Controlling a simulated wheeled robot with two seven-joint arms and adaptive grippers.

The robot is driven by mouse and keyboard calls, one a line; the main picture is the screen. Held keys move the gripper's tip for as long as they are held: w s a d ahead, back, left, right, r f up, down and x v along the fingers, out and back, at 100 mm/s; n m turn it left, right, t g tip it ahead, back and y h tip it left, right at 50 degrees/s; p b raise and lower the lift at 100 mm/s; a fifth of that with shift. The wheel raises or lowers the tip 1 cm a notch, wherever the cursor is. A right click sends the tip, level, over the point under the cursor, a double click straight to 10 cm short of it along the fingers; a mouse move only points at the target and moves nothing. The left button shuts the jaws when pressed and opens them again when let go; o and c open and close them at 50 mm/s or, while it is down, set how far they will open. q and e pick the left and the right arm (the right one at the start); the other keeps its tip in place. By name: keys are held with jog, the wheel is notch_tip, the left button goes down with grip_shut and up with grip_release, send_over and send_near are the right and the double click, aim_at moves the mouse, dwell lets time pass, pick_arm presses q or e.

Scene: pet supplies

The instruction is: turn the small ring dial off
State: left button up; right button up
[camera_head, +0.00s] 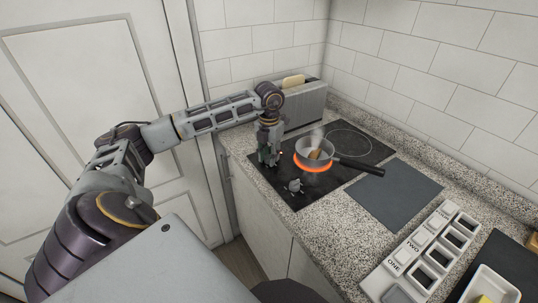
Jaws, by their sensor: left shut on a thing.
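The black cooktop (329,183) is set in the counter. An orange ring (315,168) glows under a grey saucepan (328,153) with a black handle. Something brown is in the pan and steam rises from it. A second ring (350,143) behind it is unlit. One grey dial (295,186) stands uncovered on the front left of the cooktop. My left gripper (269,160) points down at the cooktop's left edge, left of the pan, shut on what looks like another dial, mostly hidden by the fingers. I cannot read either dial's marking. My right gripper is not in view.
A toaster (308,105) with bread stands behind my left wrist. A dark grey board (395,193) lies right of the cooktop under the pan handle's side. A white compartment tray (425,254) and a white dish (490,288) are at lower right.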

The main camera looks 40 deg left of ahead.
pick_arm(q)
jog(key=n, duration=0.3)
jog(key=shift+n, duration=0.5)
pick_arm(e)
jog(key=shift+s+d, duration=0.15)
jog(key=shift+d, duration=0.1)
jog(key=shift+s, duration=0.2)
pick_arm(q)
jog(key=o, duration=0.9)
jog(key=shift+c, duration=0.2)
jog(key=shift+o, duration=0.8)
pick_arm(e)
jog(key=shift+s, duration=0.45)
pick_arm(q)
jog(key=shift+w+r, duration=0.1)
jog(key=shift+r, duration=0.65)
notch_tip(320, 180, up, 10)
jog(key=shift+r, duration=0.25)
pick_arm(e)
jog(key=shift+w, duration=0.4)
